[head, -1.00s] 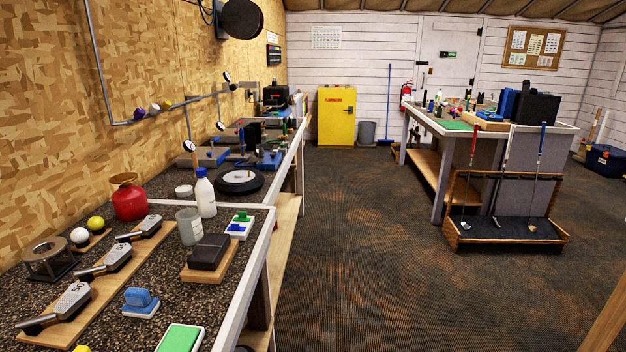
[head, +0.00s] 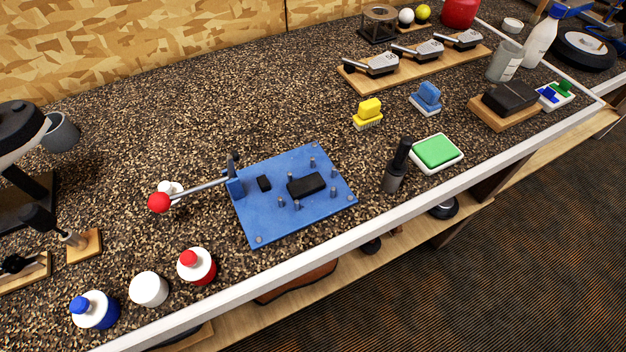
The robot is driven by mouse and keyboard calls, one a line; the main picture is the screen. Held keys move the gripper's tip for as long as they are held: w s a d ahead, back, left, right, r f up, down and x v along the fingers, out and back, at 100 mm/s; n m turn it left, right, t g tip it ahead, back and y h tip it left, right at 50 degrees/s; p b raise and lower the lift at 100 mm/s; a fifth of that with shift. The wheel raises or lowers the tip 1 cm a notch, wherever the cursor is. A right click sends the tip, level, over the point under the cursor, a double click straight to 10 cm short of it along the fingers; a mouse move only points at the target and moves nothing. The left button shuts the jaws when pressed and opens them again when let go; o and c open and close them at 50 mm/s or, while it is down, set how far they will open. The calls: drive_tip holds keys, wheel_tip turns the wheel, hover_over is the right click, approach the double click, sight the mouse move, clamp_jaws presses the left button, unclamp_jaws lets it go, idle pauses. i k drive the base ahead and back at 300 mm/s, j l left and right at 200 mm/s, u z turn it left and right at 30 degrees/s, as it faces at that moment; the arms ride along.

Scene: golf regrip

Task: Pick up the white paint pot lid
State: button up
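A short white round pot or lid (head: 149,289) stands on the speckled bench top near the front edge at the lower left. Another small white round container (head: 512,25) stands at the far upper right. A small white object (head: 170,187) is partly hidden behind a red lever knob. My gripper is not in view.
A blue plate fixture (head: 295,218) with pegs and a red-knobbed lever (head: 159,202) stands behind the bottles. Wooden stands (head: 84,246) and dark equipment (head: 22,135) are at left. The bench's white front edge (head: 300,258) runs diagonally.

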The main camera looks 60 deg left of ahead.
sight(172, 188)
drive_tip(key=u, duration=1.85)
